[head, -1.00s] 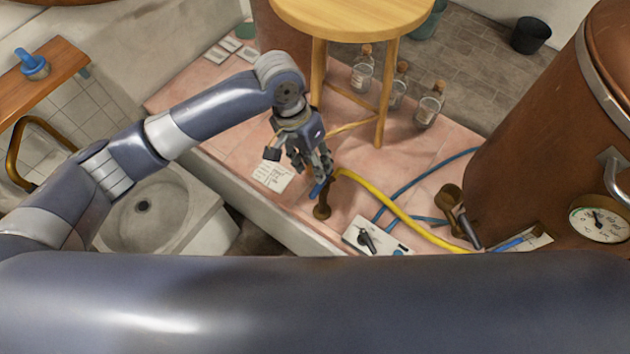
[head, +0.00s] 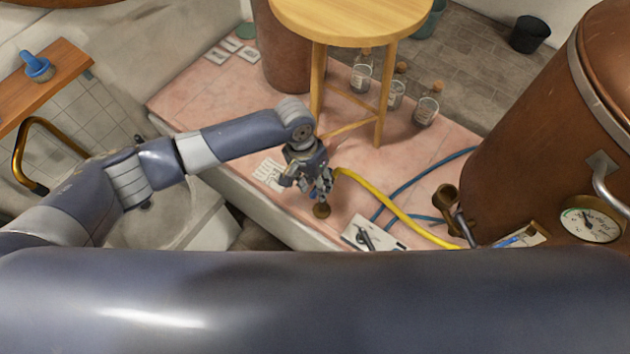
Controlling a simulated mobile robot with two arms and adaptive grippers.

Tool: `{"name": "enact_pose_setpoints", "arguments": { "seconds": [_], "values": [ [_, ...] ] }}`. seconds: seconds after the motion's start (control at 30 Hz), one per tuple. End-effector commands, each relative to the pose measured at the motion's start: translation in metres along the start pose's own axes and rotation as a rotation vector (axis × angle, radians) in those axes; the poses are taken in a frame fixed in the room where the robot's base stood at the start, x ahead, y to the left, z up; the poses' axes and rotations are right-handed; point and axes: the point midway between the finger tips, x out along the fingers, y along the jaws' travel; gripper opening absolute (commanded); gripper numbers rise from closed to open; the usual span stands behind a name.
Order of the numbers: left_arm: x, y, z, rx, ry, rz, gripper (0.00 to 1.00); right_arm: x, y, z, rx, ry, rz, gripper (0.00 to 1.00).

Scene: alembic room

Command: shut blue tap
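The tap (head: 321,210) stands on the pink tiled ledge, at the left end of the yellow hose. Its round brass part shows low down, and my gripper covers most of its blue handle. My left gripper (head: 319,189) points down right at the tap, with its fingers over or beside the handle. The fingers are small and dark here, so I cannot tell whether they are open or shut on the handle. My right gripper is not in view.
A wooden stool (head: 352,20) stands behind the gripper, with glass bottles (head: 396,95) beside it. The yellow hose (head: 395,208) and a blue hose (head: 415,183) run right towards a large copper vessel (head: 530,130). A white switch panel (head: 372,236) lies close by. A stone basin (head: 205,215) is at left.

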Motion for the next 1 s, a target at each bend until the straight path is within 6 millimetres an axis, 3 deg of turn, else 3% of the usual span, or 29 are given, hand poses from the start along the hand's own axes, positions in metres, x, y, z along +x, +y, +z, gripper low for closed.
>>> {"name": "enact_pose_setpoints", "arguments": {
  "seconds": [0.23, 0.4, 0.73, 1.0],
  "values": [
    [0.001, 0.0, 0.0, 0.0, 0.0, 0.0, 0.33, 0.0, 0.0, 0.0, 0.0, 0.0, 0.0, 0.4],
    [0.0, 0.0, 0.0, 0.0, 0.001, 0.0, 0.0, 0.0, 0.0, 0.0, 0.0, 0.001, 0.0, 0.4],
    [-0.001, 0.001, 0.0, -0.017, 0.003, 0.001, 0.0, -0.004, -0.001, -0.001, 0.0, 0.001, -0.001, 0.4],
    [-0.004, 0.007, 0.001, -0.139, 0.027, 0.003, 0.0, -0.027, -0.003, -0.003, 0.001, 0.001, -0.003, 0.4]
  ]
}}
